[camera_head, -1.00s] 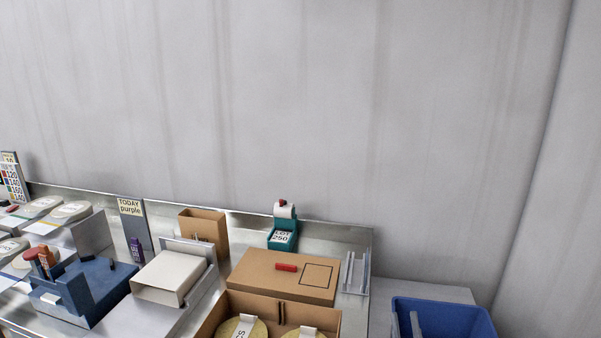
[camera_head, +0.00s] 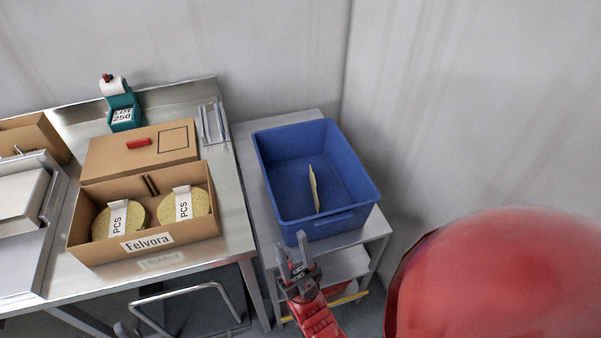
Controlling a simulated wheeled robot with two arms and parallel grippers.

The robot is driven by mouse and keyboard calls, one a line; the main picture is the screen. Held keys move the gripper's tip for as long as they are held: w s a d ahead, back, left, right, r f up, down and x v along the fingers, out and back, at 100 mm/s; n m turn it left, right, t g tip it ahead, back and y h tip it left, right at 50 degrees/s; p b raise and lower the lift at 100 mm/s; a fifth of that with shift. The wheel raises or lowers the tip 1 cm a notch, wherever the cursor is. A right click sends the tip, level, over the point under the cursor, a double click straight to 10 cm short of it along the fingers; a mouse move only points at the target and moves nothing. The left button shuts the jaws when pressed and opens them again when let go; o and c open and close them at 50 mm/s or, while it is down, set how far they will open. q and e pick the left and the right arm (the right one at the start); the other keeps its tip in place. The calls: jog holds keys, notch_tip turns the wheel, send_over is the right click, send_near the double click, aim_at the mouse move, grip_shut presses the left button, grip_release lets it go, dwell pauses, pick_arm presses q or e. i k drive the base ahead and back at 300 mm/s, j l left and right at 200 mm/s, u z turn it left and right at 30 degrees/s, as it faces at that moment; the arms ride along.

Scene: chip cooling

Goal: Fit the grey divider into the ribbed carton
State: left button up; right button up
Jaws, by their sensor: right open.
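The carton (camera_head: 143,255), a brown open box labelled Felvora, stands on the steel bench at left. Two dark upright ribs show at the middle of its far inner wall. A round yellow pack with a PCS strip lies on each side. A thin, pale upright panel (camera_head: 314,188) stands in the blue bin; it looks beige-grey and may be the divider. My right gripper (camera_head: 292,246) is open and empty, in front of the bin's near left corner and apart from the panel. My left gripper is not in view.
The blue bin (camera_head: 345,217) stands on a grey shelf unit (camera_head: 248,170) right of the bench. The carton's flat lid (camera_head: 105,156) lies behind it with a red piece (camera_head: 138,143). A teal label dispenser (camera_head: 122,103) stands at the back. A wall is close at right.

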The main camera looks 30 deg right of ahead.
aim_at(149, 189)
jog(key=i+l, duration=0.1)
jog(key=l, duration=1.25)
jog(key=i+u, duration=0.05)
